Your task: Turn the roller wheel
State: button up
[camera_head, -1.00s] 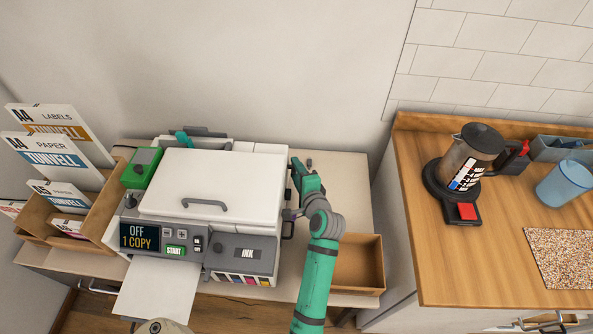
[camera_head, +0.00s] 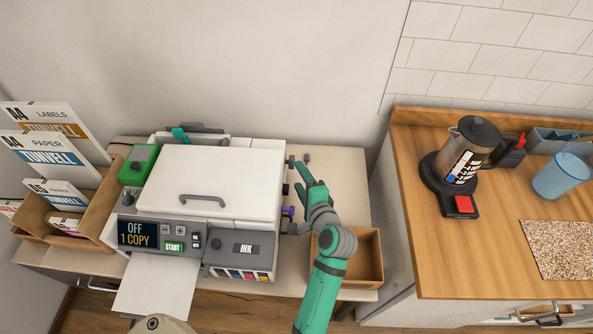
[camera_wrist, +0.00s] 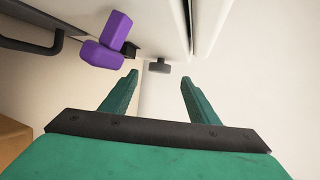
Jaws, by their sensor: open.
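The white and grey printer (camera_head: 212,172) stands on a light table, with several small parts along its right side. A dark round knob (camera_wrist: 159,66) sticks out of that side in the wrist view and looks like the roller wheel, though no label confirms it. A purple two-lobed part (camera_wrist: 105,42) sits left of it, and shows as a small purple piece in the head view (camera_head: 288,211). My gripper (camera_head: 301,179) is just right of the printer. In the wrist view my gripper (camera_wrist: 159,77) is open and empty, with the dark knob beyond the gap between its fingertips.
An open brown box (camera_head: 368,258) lies on the table right of my arm. A black handle (camera_wrist: 33,43) juts out at the wrist view's left. Paper packs (camera_head: 47,150) stand left of the printer. The wooden counter (camera_head: 480,250) with a coffee maker is to the right.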

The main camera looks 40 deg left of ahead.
jog(key=shift+v, duration=1.6)
jog(key=m+g+h, duration=0.4)
jog(key=g+h, duration=0.3)
jog(key=g, duration=0.2)
send_near(290, 162)
jog(key=w+x, duration=0.1)
jog(key=x, duration=0.8)
jog(key=shift+w+d+f, duration=0.2)
jog(key=shift+w+f, duration=0.1)
jog(key=shift+f, duration=0.05)
